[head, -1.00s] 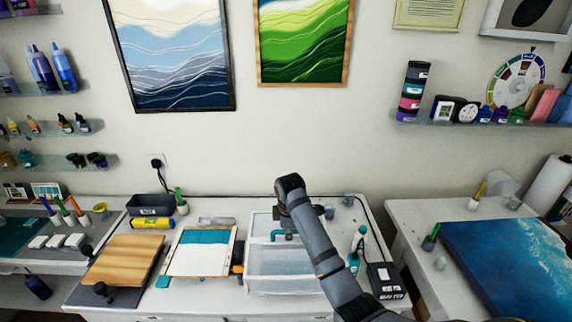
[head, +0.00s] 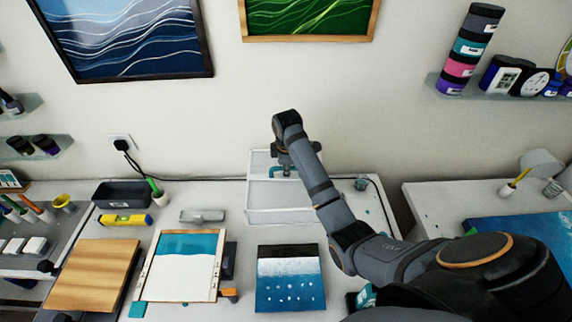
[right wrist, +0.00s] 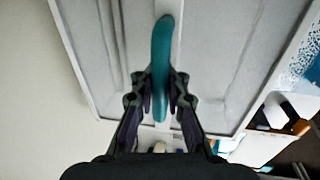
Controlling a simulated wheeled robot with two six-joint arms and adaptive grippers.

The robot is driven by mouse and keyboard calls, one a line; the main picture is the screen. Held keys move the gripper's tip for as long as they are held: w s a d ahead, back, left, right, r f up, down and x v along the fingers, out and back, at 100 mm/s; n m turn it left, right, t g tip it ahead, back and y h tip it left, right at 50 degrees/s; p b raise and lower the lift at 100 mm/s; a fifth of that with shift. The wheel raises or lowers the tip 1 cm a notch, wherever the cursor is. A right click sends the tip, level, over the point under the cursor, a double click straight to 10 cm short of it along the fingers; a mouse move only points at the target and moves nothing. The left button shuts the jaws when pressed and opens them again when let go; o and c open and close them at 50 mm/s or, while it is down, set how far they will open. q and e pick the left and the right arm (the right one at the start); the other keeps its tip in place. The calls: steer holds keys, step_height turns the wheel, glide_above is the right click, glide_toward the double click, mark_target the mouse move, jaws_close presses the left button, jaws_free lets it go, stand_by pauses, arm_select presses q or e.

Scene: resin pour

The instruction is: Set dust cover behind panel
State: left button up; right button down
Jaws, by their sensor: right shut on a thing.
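The dust cover (head: 262,203) is a pale translucent box with white edges and a teal handle (head: 277,172). It is at the back of the white table, near the wall, behind the blue, white and black panel (head: 290,282). My right gripper (head: 288,160) is shut on the handle, and the right wrist view shows the handle (right wrist: 161,65) between the fingers, with the cover (right wrist: 100,50) beyond. I cannot tell whether the cover touches the table. The panel lies uncovered, with several pale dots on it. My left gripper is not in view.
Left of the panel lie a teal-and-white framed board (head: 182,268) and a wooden board (head: 95,275). A grey tray (head: 120,193), a yellow level (head: 124,220) and a grey block (head: 202,215) are behind them. A cup (head: 361,184) stands right of the cover.

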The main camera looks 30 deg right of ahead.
mark_target(286, 178)
steer(key=f, duration=0.2)
steer(key=shift+w+d+f, duration=0.3)
steer(key=shift+w+f, duration=0.2)
steer(key=shift+f, duration=0.45)
steer(key=shift+w+f, duration=0.15)
steer(key=shift+f, duration=0.4)
steer(key=shift+s+f+b, duration=0.1)
steer(key=shift+f+b, duration=0.25)
steer(key=shift+s+a+f, duration=0.1)
steer(key=shift+f, duration=0.8)
steer(key=c, duration=1.3)
jaws_free()
steer(key=r, duration=0.4)
steer(key=s+r, duration=0.1)
steer(key=r, duration=0.3)
steer(key=s+a+r, duration=0.1)
steer(key=r, duration=0.2)
steer(key=shift+r, duration=0.4)
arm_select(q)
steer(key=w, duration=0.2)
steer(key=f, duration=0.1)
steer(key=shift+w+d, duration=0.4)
